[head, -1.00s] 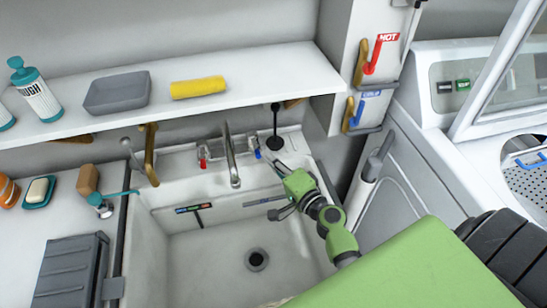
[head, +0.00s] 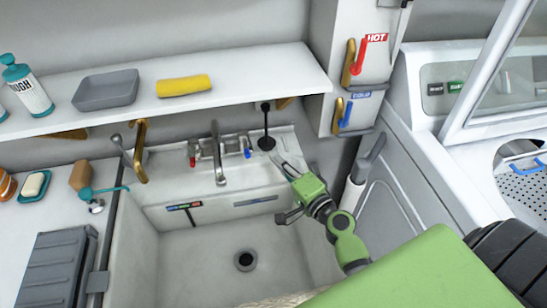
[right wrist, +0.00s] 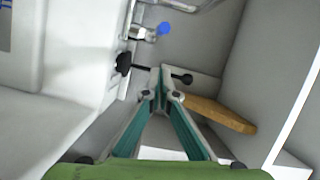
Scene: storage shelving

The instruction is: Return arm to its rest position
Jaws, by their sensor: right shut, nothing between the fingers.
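My right gripper (head: 279,165) is over the right back corner of the white sink (head: 205,285), on a green arm from the lower right. Its fingers are together and hold nothing. In the right wrist view, the fingers (right wrist: 160,78) meet near the middle, with the blue tap handle (right wrist: 165,28) beyond them. In the head view, the chrome faucet (head: 217,155) is left of the gripper and apart from it. My left gripper is not in view.
A shelf (head: 235,90) above the sink holds a bottle (head: 27,88), a grey dish (head: 105,90) and a yellow sponge (head: 184,86). A black-based rod (head: 267,142) stands close behind the gripper. A cabinet with levers (head: 350,60) is to the right. The basin is clear.

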